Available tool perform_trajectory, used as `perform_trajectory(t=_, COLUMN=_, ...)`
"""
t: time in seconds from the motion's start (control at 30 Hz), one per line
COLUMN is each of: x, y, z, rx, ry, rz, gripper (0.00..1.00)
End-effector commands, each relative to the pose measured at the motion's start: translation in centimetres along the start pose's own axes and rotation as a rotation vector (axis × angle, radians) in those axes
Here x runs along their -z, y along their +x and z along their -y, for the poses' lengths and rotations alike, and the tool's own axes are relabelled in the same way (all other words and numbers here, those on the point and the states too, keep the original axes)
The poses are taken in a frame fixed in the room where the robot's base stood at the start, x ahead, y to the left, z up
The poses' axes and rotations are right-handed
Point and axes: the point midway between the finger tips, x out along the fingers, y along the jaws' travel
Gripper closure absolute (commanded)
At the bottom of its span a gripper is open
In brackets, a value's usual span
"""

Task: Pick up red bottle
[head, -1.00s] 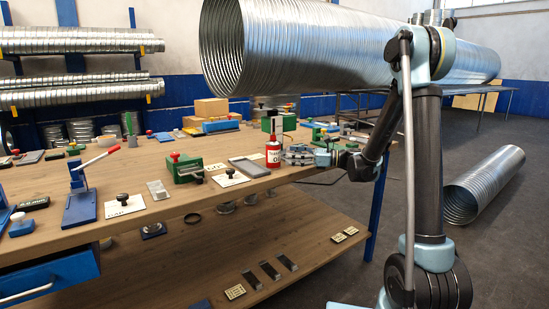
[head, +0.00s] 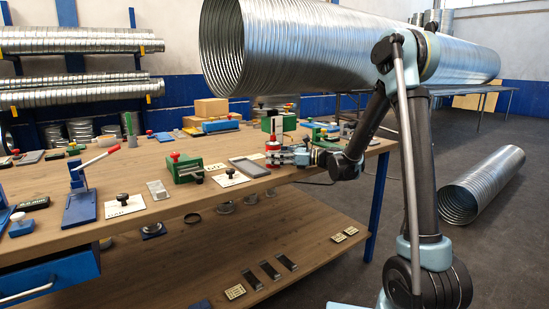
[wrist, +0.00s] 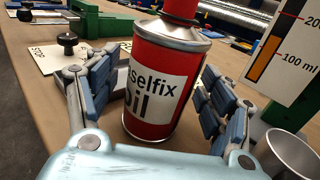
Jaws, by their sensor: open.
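The red bottle stands upright on the wooden workbench (head: 160,195). In the wrist view the red bottle (wrist: 165,75) has a red cap, a silver shoulder and a white label reading "selfix" and "oil". In the head view the red bottle (head: 272,146) is partly hidden by my gripper (head: 283,155). My gripper also shows in the wrist view (wrist: 152,98), open, with one blue-padded finger on each side of the bottle. A gap shows between each finger and the bottle.
A green-and-red device (head: 186,168) and a white card with a black knob (head: 230,179) are left of the bottle. A white measuring panel (wrist: 288,45) and metal cup (wrist: 292,152) are close at right in the wrist view. A large duct (head: 300,50) runs above.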

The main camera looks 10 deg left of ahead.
Motion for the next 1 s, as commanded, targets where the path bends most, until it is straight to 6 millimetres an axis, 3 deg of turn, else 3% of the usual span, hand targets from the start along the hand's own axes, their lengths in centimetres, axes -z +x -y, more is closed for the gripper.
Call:
perform_trajectory(t=0.07, x=0.0, y=0.0, z=0.0, rx=0.0, ry=0.0, rz=0.0, gripper=0.26)
perform_trajectory(t=0.3, x=0.0, y=-0.1, z=0.0, rx=0.0, ry=0.0, rz=0.0, gripper=0.8)
perform_trajectory(t=0.33, x=0.0, y=-0.1, z=0.0, rx=0.0, ry=0.0, rz=0.0, gripper=0.82)
perform_trajectory(t=0.7, x=-0.5, y=-0.1, z=0.0, rx=0.0, ry=0.0, rz=0.0, gripper=0.82)
perform_trajectory(t=1.0, x=-4.7, y=-0.1, z=-0.1, rx=0.0, ry=0.0, rz=0.0, gripper=0.82)
